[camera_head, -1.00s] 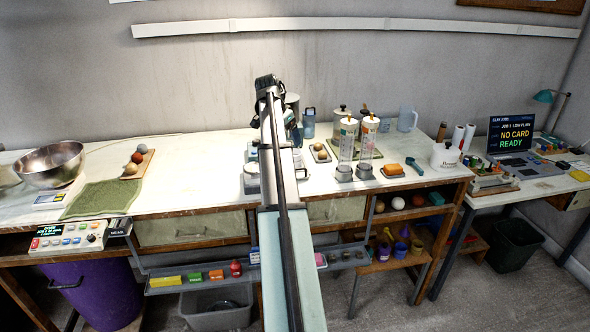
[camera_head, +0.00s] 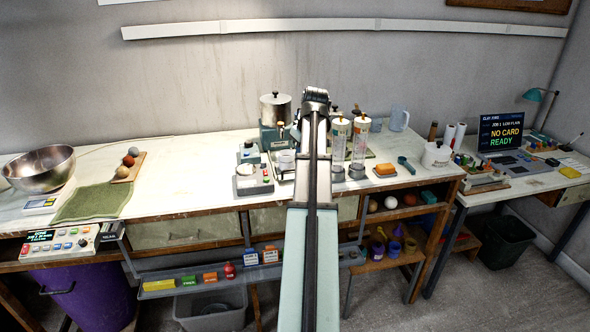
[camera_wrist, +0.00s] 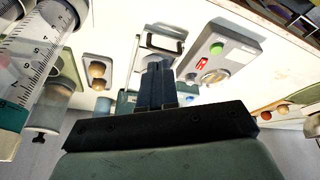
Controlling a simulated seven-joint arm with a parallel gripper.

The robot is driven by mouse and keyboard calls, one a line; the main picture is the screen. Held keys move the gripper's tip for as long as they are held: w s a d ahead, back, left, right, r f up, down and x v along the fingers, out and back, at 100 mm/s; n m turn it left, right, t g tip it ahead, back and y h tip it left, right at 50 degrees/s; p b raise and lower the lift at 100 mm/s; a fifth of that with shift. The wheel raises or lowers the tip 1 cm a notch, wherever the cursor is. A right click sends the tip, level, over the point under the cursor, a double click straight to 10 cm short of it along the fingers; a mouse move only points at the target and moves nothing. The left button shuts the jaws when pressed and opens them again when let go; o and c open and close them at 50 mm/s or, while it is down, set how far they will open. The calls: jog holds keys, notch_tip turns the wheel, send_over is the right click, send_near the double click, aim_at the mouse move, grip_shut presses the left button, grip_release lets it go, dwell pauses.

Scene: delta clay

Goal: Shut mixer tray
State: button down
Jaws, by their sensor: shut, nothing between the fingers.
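The mixer (camera_head: 275,110), a teal machine with a metal drum on top, stands on the bench just left of my arm in the head view. A pale tray with a dark handle (camera_wrist: 160,43) shows beyond my fingers in the wrist view. It appears to stick out from the mixer's teal body, but its join is partly hidden by my fingers. My gripper (camera_head: 316,96) is raised above the bench, right of the mixer in the head view. In the wrist view its dark fingers (camera_wrist: 157,82) are together and empty, apart from the tray as far as I can tell.
A button unit (camera_head: 252,180) stands in front of the mixer. Clear cylinders (camera_head: 339,150) stand close to the right of my arm, and one looms large in the wrist view (camera_wrist: 35,55). A long shelf (camera_head: 190,286) of small packs hangs below the bench front.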

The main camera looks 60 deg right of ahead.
aim_at(293, 177)
jog(key=s+a+r+n+t+y, duration=0.1)
jog(key=s+a+n+t, duration=0.2)
jog(key=s+n, duration=0.55)
jog(key=w+f+n, duration=0.1)
jog(key=w+f, duration=0.2)
jog(key=w, duration=0.1)
jog(key=w+f+n, duration=0.1)
jog(key=w+f, duration=0.2)
jog(key=f, duration=0.1)
jog(key=shift+w+d+f+n, duration=0.2)
jog(key=shift+w+f+n, duration=0.05)
jog(key=shift+w+n, duration=0.15)
jog(key=shift+w+d+f, duration=0.3)
jog(key=shift+w+d, duration=0.2)
jog(key=shift+w, duration=0.1)
jog(key=shift+w+d+f, duration=0.25)
jog(key=shift+w+d, duration=0.25)
jog(key=shift+w, duration=0.05)
jog(key=shift+w+d+f, duration=0.15)
jog(key=shift+w+d, duration=0.25)
jog(key=shift+w, duration=0.05)
jog(key=w+d, duration=0.2)
jog(key=shift+w+d, duration=0.25)
jog(key=shift+d, duration=0.1)
jog(key=shift+a, duration=0.1)
